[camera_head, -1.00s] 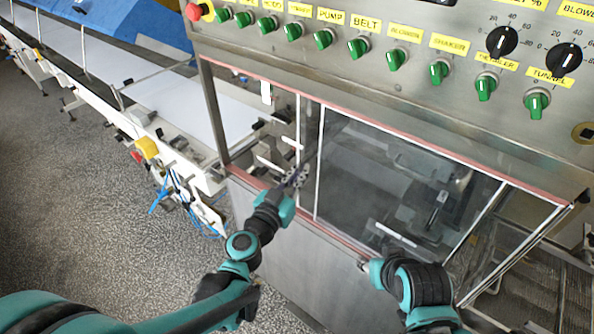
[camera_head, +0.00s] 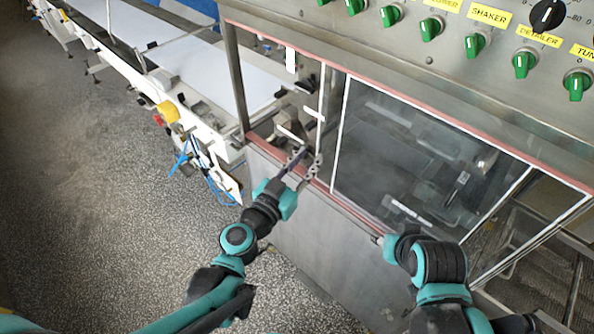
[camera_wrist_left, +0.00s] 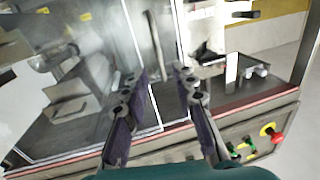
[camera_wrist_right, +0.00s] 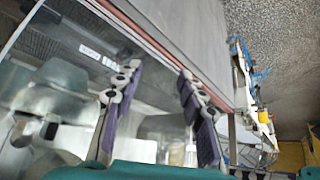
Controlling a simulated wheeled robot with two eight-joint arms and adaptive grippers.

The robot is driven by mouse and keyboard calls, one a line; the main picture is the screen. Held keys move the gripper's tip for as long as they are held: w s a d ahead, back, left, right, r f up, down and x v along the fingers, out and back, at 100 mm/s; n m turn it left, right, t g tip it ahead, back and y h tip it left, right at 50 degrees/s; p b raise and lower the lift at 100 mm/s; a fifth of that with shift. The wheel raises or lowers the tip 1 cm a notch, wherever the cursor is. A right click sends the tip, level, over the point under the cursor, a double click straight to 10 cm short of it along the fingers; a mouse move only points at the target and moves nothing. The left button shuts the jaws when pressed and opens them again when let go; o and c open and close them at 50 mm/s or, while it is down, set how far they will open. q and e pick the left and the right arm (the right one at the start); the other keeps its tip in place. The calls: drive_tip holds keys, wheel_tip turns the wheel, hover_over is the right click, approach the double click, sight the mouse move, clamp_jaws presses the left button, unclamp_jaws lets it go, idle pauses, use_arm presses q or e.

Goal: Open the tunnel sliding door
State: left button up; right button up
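The tunnel sliding door (camera_head: 425,155) is a clear panel with white edges in the machine's front. It covers the middle and right of the opening; a narrower white-edged strip lies at its left. My left gripper (camera_head: 305,163) is in front of the opening's lower left, just left of the door's left edge. The left wrist view shows its fingers (camera_wrist_left: 160,88) apart, with a white upright edge appearing between or behind them; contact cannot be told. My right gripper (camera_head: 378,239) is low before the door, mostly hidden by its arm. Its fingers (camera_wrist_right: 157,80) are apart and empty in the right wrist view.
A control panel (camera_head: 430,29) with green knobs overhangs the door. A reddish lower rail (camera_head: 350,208) runs beneath it. A white conveyor (camera_head: 190,62) stands at the left, with a yellow box (camera_head: 168,111). Speckled floor (camera_head: 90,190) is clear at lower left.

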use_arm(q)
drive_tip(key=v, duration=0.5)
drive_tip(key=shift+s, duration=0.1)
idle(0.4)
wheel_tip(320, 180, down, 9)
drive_tip(key=s+g+y+b, duration=0.2)
drive_tip(key=s+g+b, duration=0.1)
drive_tip(key=g, duration=0.2)
drive_tip(key=s+a+f+n+g+y+b, duration=0.1)
drive_tip(key=s+a+f+n+g+y, duration=0.1)
drive_tip(key=a, duration=0.4)
drive_tip(key=s+a+f+n+g+y+b, duration=0.1)
drive_tip(key=s+a+f+n+g+y, duration=0.1)
drive_tip(key=a, duration=0.5)
drive_tip(key=shift+s+f+n+y, duration=0.75)
drive_tip(key=shift+s+y, duration=0.15)
drive_tip(key=shift+y, duration=0.2)
